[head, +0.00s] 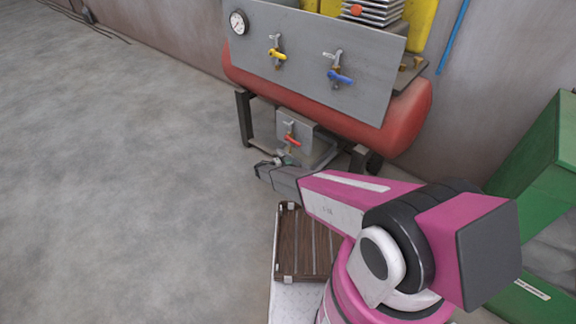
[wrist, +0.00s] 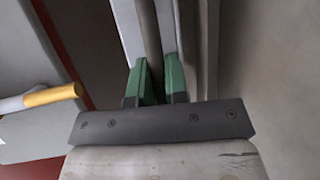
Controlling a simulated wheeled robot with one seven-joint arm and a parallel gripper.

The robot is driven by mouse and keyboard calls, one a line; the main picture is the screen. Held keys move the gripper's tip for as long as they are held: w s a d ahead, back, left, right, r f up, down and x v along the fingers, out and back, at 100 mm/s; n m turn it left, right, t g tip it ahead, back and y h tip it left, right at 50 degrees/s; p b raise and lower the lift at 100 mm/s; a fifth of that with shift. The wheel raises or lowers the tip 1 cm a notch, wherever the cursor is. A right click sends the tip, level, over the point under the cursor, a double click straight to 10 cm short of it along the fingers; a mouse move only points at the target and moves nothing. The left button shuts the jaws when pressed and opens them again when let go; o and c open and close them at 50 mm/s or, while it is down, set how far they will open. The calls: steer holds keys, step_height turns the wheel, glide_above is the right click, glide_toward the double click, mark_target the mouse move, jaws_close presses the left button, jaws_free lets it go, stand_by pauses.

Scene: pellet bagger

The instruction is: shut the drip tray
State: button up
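A low metal tray-like part (head: 312,153) sits under the red tank, below a small grey panel with a red-handled valve. It looks like the drip tray, but my gripper and the shadow partly hide it, and I cannot tell how far out it is. My gripper (head: 284,160) is beside it, at its near left side. In the wrist view its two green fingers (wrist: 158,82) stand a narrow gap apart, with pale strips beyond them. I cannot tell whether anything is held between them.
A red tank (head: 400,110) carries a grey panel (head: 306,40) with a gauge and two valves. A brown slatted crate (head: 300,240) is at the front centre. A green container (head: 530,160) stands at the right. The floor at the left is clear.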

jaws_close()
steer(key=shift+w+d, duration=0.6)
steer(key=shift+w, duration=0.2)
steer(key=shift+w+d, duration=0.55)
steer(key=shift+w, duration=0.25)
steer(key=o, duration=0.6)
jaws_free()
steer(key=shift+d, duration=0.1)
steer(key=v, duration=1)
steer(key=shift+s+a+r, duration=0.1)
steer(key=shift+s+a, duration=0.1)
steer(key=shift+a, duration=0.15)
